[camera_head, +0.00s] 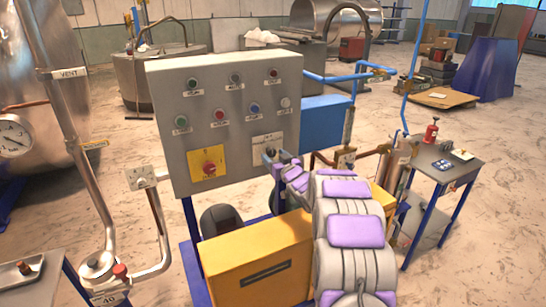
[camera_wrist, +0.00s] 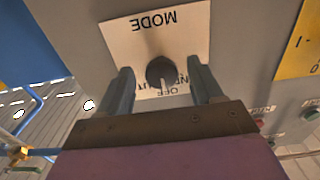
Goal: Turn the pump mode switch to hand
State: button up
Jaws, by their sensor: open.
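The pump mode switch is a round black knob (camera_wrist: 160,71) on a pale plate (camera_wrist: 122,40) marked MODE, upside down in the wrist view. The knob's white pointer line points down in that picture, toward the word OFF. Other lettering beside OFF is partly covered by my fingers. My gripper (camera_wrist: 160,74) is open, with one finger on each side of the knob. Small gaps show between the fingers and the knob. In the head view my gripper (camera_head: 273,161) is at the plate (camera_head: 268,141) on the panel's lower right, largely hiding the knob.
The grey control panel (camera_head: 225,78) carries several buttons and lamps above the plate. A red rotary switch on a yellow plate (camera_head: 194,166) is to the left. A yellow box (camera_head: 258,262) stands below. Pipes (camera_head: 347,130) and a small table (camera_head: 452,166) are at right.

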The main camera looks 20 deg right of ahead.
jog(key=shift+w, duration=0.6)
jog(key=c, duration=1.1)
